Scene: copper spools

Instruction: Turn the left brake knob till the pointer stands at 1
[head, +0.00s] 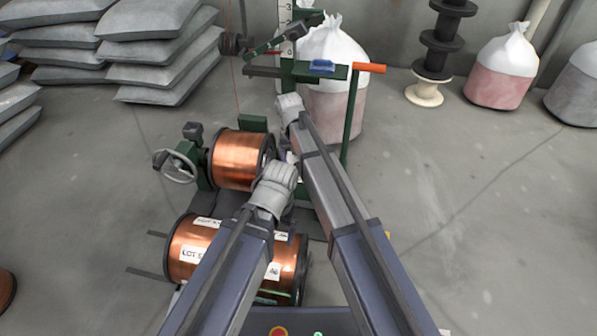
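A grey spoked handwheel (178,166) stands left of the mounted copper spool (238,160), with a dark block (192,132) above it. I cannot tell whether either is the left brake knob. A white upright scale (286,22) with black digits stands at the top; a small red mark (274,53) lies beside it, and I cannot tell if this is the pointer. My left gripper (279,172) is right of the spool, apart from the handwheel; its fingers are hidden. My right gripper (289,104) is below the green stand (300,72); its fingers do not show clearly.
A larger labelled copper spool (190,262) lies at the front left, partly behind my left arm. Grey sacks (160,60) are stacked at the back left. White-and-pink bags (502,72) and a stack of black spools (441,45) stand behind. The floor at right is clear.

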